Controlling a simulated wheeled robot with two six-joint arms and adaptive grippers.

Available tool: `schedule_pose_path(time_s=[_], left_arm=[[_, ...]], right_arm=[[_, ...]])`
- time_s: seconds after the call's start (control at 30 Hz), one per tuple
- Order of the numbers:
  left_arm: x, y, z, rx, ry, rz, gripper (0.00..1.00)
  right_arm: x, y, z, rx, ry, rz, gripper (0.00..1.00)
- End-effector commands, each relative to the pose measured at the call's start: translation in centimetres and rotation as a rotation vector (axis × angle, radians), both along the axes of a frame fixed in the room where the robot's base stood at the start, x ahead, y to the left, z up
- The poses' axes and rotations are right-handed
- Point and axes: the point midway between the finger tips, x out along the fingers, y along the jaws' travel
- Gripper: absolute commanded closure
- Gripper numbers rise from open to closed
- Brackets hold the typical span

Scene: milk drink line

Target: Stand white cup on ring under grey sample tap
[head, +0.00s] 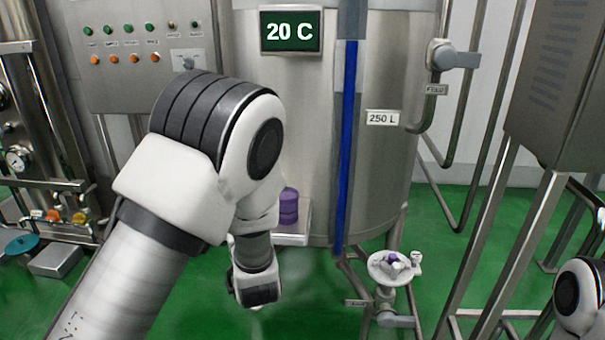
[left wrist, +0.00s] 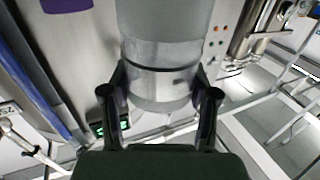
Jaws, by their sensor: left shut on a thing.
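My left gripper (head: 255,290) hangs in front of the tank, low and left of the round white plate. In the left wrist view its two fingers (left wrist: 160,95) are shut on a pale, grey-white cup (left wrist: 160,85), one finger on each side. In the head view my gripper hides nearly all of the cup; only a small pale bit shows below it. I cannot clearly make out the grey sample tap or its ring. My right gripper is not in view; only part of my right arm shows at the lower right edge.
A round white plate (head: 378,268) with small purple and white parts stands right of my left gripper, above a pipe valve (head: 395,320). Purple stacked pieces (head: 288,205) sit on a white shelf (head: 292,239). The steel tank (head: 385,160) stands behind; a steel frame (head: 490,240) is at right.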

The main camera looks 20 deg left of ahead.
Motion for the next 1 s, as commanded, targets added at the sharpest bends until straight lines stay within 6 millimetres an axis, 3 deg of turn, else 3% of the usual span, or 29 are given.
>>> schedule_pose_path(time_s=[0.17,0.37,0.47,0.6,0.73,0.87,1.0], left_arm=[[-0.3,0.0,-0.7,-0.001,0.004,0.0,0.71],[-1.6,-0.5,-4.7,0.0,0.011,-0.031,0.71],[-2.0,-2.0,-6.6,-0.002,0.008,-0.12,0.71],[-2.4,-5.9,-8.3,-0.003,0.004,-0.325,0.71],[-1.7,-9.5,-7.9,-0.001,-0.004,-0.496,0.71],[-1.4,-11.3,-6.5,0.001,-0.002,-0.578,0.71],[-4.2,-11.6,-4.8,0.0,0.003,-0.591,0.71]], right_arm=[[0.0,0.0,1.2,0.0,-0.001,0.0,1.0],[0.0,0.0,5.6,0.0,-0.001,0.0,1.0],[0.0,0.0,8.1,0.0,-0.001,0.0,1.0],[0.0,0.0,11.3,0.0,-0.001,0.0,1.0],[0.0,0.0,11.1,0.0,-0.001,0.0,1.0],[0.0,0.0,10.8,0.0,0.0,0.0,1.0],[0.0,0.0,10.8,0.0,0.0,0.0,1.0]])
